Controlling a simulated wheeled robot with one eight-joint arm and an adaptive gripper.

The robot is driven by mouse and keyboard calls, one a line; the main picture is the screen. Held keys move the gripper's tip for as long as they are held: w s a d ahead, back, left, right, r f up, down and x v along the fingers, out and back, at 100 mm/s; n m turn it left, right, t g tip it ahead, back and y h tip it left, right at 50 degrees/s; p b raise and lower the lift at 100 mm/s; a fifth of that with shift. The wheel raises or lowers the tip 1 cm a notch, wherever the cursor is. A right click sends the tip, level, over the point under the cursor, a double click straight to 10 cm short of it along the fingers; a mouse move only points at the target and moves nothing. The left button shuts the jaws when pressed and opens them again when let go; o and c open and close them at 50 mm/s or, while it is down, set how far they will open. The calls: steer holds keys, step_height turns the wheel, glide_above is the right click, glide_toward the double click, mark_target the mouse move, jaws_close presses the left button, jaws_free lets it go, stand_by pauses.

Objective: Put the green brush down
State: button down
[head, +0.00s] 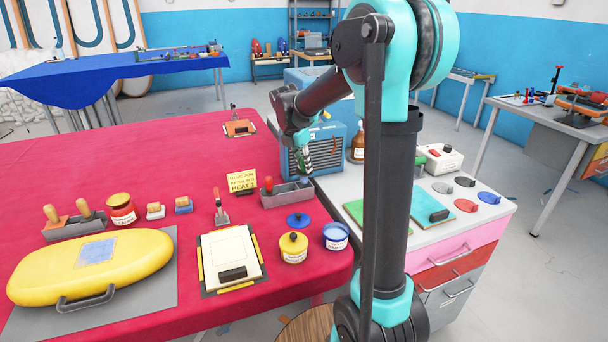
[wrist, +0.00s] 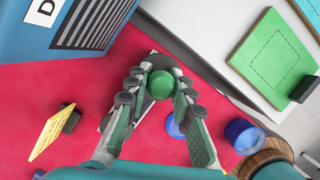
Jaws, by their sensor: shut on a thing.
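The green brush shows in the wrist view as a round green end (wrist: 160,85) between the two fingers of my gripper (wrist: 158,90). My gripper is shut on it. In the head view my gripper (head: 304,170) points down over a small grey tray (head: 287,195) on the red table. The brush is hard to make out there, and its lower end is hidden. I cannot tell whether it touches the tray. A red-topped item (head: 268,184) stands at the tray's left end.
A blue box (head: 316,150) stands just behind the tray. A yellow sign (head: 242,182) is to its left; a blue lid (head: 298,220), yellow pot (head: 293,248) and blue-white pot (head: 336,236) are in front. A white cabinet with a green board (head: 356,212) is at right.

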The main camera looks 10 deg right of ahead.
mark_target(303, 172)
steer(key=shift+f, duration=1.95)
steer(key=shift+f, duration=0.4)
steer(key=c, duration=1.3)
jaws_free()
steer(key=v, duration=1.2)
steer(key=shift+r, duration=0.45)
steer(key=shift+d, duration=0.1)
